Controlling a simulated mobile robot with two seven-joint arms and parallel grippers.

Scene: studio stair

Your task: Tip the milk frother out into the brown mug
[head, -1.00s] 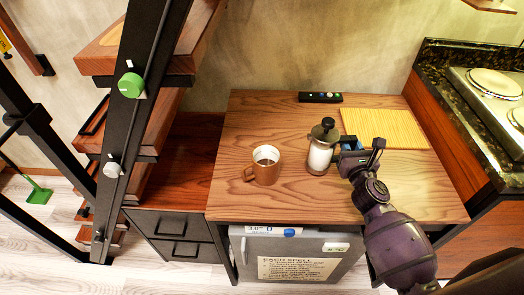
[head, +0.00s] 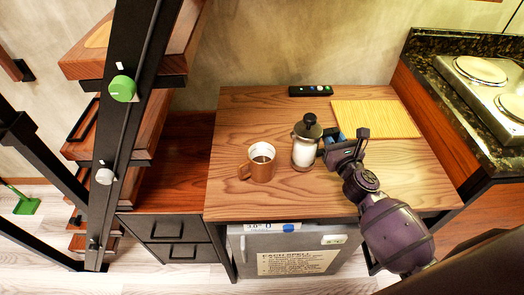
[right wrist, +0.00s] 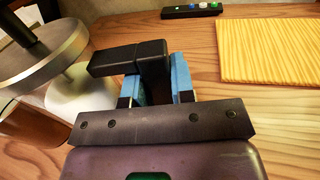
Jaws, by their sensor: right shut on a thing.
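The brown mug (head: 256,172) stands upright on the wooden table, its handle to the left, with a pale inside and something brown in it. The milk frother (head: 303,153), a clear and white jug with a dark knobbed lid, is upright just right of the mug, apart from it. I cannot tell if its base touches the table. My right gripper (head: 333,143) is shut on the frother's black handle, from the right. In the right wrist view the black handle (right wrist: 128,58) lies between the blue finger pads, and the lid (right wrist: 45,58) is at left. My left gripper is out of view.
A yellow mat (head: 375,119) lies at the back right of the table (head: 300,200), and a black control strip (head: 310,91) at the back edge. A stair (head: 125,110) rises at left. A stove counter (head: 450,100) stands at right. The table's front is clear.

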